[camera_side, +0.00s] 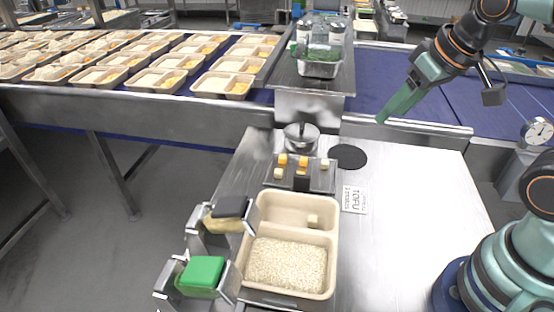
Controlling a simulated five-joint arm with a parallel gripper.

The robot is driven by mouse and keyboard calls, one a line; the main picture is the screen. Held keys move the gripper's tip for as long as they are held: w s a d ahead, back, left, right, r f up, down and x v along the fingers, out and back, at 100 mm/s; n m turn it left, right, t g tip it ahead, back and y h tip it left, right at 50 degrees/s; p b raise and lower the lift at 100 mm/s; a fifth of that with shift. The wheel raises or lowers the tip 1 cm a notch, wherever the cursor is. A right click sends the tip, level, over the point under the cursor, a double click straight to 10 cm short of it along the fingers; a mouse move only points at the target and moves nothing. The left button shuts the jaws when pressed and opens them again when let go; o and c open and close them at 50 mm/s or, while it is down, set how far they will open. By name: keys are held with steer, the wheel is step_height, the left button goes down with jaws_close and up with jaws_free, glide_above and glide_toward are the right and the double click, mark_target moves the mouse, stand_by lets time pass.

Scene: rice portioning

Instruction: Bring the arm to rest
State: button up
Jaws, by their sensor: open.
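My gripper (382,119) is at the upper right of the side view, at the end of my teal arm. It is held above the right part of the steel table (410,190), angled down to the left. Its fingers look narrow from this side and the gap between them is hard to see. Nothing shows in its grip, and it touches nothing that I can see.
A beige tray (333,240) holds rice and one small cube. Behind it are a dark plate (320,178) with several cubes, a metal bowl (301,137) and a black disc (348,156). A TOFU label (354,199) lies beside the tray. The table's right side is clear.

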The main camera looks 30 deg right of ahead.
steer(key=shift+s+d+r, duration=0.15)
steer(key=shift+d, duration=0.15)
